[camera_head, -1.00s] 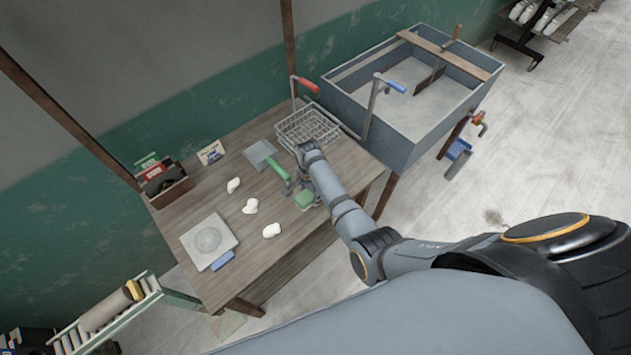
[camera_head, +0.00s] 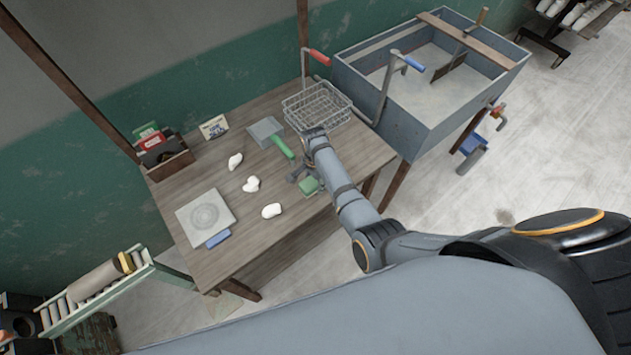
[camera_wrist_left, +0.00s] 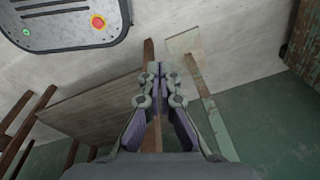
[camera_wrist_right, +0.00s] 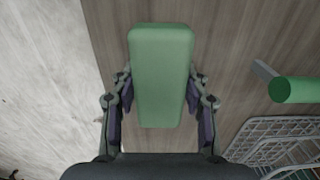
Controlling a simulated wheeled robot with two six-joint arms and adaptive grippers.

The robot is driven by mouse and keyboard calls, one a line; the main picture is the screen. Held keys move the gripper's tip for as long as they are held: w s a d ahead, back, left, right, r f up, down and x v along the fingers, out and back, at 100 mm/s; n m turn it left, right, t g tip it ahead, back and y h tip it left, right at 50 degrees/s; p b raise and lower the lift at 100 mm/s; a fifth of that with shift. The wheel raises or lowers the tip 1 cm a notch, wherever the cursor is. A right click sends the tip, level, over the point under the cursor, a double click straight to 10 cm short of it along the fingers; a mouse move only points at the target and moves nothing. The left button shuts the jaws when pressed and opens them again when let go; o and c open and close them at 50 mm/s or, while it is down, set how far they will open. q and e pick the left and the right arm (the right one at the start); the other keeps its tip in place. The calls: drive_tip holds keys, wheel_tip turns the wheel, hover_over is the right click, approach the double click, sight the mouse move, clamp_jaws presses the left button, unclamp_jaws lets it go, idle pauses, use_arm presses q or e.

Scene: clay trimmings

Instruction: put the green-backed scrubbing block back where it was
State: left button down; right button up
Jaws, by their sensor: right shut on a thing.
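The green-backed scrubbing block (camera_head: 309,186) is near the front edge of the wooden table, right of the white lumps. My right gripper (camera_head: 303,179) is shut on it. In the right wrist view the block (camera_wrist_right: 162,75) sits lengthwise between both fingers (camera_wrist_right: 161,100), its green back facing the camera. Its underside is hidden, and I cannot tell whether it touches the table. My left gripper (camera_wrist_left: 158,75) shows only in the left wrist view, fingers together and empty, away from the tabletop.
The table (camera_head: 240,255) also holds a wire basket (camera_head: 317,105), a green-handled scraper (camera_head: 283,147), several white lumps (camera_head: 251,184), a grey slab (camera_head: 206,216), a blue block (camera_head: 218,239) and a box of packets (camera_head: 165,158). A grey sink (camera_head: 375,100) stands to the right. The table's front middle is clear.

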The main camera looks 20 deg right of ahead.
drive_tip(key=o, duration=0.8)
drive_tip(key=shift+f, duration=0.1)
drive_tip(key=shift+o, duration=1.3)
drive_tip(key=shift+w, duration=0.1)
drive_tip(key=shift+o, duration=0.7)
drive_tip(key=shift+d, duration=0.1)
drive_tip(key=shift+r, duration=0.3)
wheel_tip(320, 180, up, 7)
drive_tip(key=p, duration=0.7)
drive_tip(key=shift+f, duration=0.15)
wheel_tip(320, 180, up, 3)
drive_tip(key=shift+r+p, duration=0.1)
drive_tip(key=shift+p, duration=1)
drive_tip(key=shift+r+b, duration=0.45)
drive_tip(key=shift+r, duration=0.25)
use_arm(q)
wheel_tip(320, 180, up, 8)
drive_tip(key=s, duration=0.1)
drive_tip(key=shift+a, duration=0.15)
use_arm(e)
drive_tip(key=shift+r, duration=0.25)
